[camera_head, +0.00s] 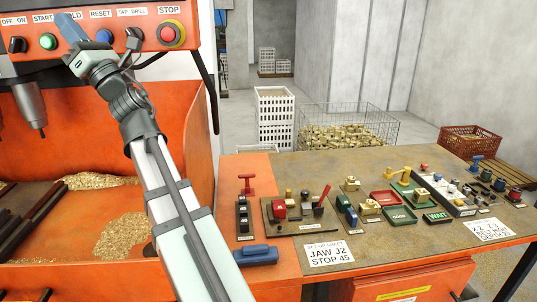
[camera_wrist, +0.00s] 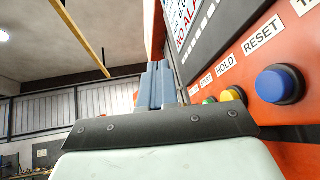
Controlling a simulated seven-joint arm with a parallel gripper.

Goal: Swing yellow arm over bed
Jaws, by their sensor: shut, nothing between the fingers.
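My gripper (camera_head: 70,28) is at the top left of the head view, in front of the orange control panel (camera_head: 150,36). Its blue fingers (camera_wrist: 155,86) are together and empty in the wrist view, beside the panel face. A small yellow bar (camera_head: 399,171) shows on the right-hand bench, beside brass parts and far from my gripper; I cannot tell if it is the yellow arm. The machine's bed (camera_head: 22,215) at the left has dark rails and brass chips. The drill head (camera_head: 31,105) hangs above it.
The panel has a green button (camera_head: 48,41), a blue reset button (camera_wrist: 279,84) and a red stop button (camera_head: 171,33). The bench (camera_head: 283,165) holds trays, blocks and a red-handled lever (camera_head: 321,201). My arm crosses in front of the orange chip tray (camera_head: 60,130).

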